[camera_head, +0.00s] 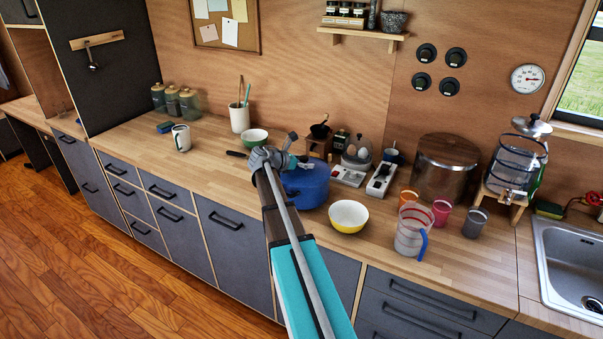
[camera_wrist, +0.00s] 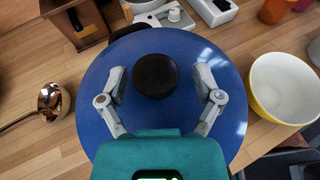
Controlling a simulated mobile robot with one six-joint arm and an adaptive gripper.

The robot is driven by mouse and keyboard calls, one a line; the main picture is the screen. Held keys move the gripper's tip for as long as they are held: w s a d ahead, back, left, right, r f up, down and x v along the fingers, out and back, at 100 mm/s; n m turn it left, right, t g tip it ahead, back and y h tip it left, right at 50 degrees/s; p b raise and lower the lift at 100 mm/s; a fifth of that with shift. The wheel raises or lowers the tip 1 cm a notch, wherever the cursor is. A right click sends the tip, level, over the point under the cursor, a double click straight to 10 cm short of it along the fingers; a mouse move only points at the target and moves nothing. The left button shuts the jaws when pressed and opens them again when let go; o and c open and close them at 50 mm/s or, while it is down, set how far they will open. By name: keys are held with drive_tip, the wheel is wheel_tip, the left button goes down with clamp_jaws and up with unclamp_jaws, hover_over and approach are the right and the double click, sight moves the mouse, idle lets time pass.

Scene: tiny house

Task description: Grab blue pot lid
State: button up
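The blue pot lid (camera_wrist: 160,118) fills the middle of the wrist view, round and glossy with a black knob (camera_wrist: 155,76) at its centre. In the head view the blue pot (camera_head: 308,188) stands on the counter, partly hidden behind my arm and gripper. My gripper (camera_wrist: 161,84) is open above the lid. Its two fingers stand apart on the left and right of the knob, with a gap on each side, and nothing is between them but the knob region. Whether the fingertips touch the lid cannot be told.
A yellow-and-white bowl (camera_wrist: 289,88) stands close on the pot's right. A copper ladle (camera_wrist: 51,101) lies on the left and a wooden grinder (camera_wrist: 76,22) behind. The counter's left front is clear.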

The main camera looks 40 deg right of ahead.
clamp_jaws()
drive_tip(key=shift+r, duration=0.25)
drive_tip(key=shift+r+p, duration=0.75)
drive_tip(key=shift+p, duration=0.2)
drive_tip(key=s+d+r+p, duration=0.1)
drive_tip(key=s+r+p, duration=1)
drive_tip(key=s, duration=0.3)
drive_tip(key=shift+d, duration=0.25)
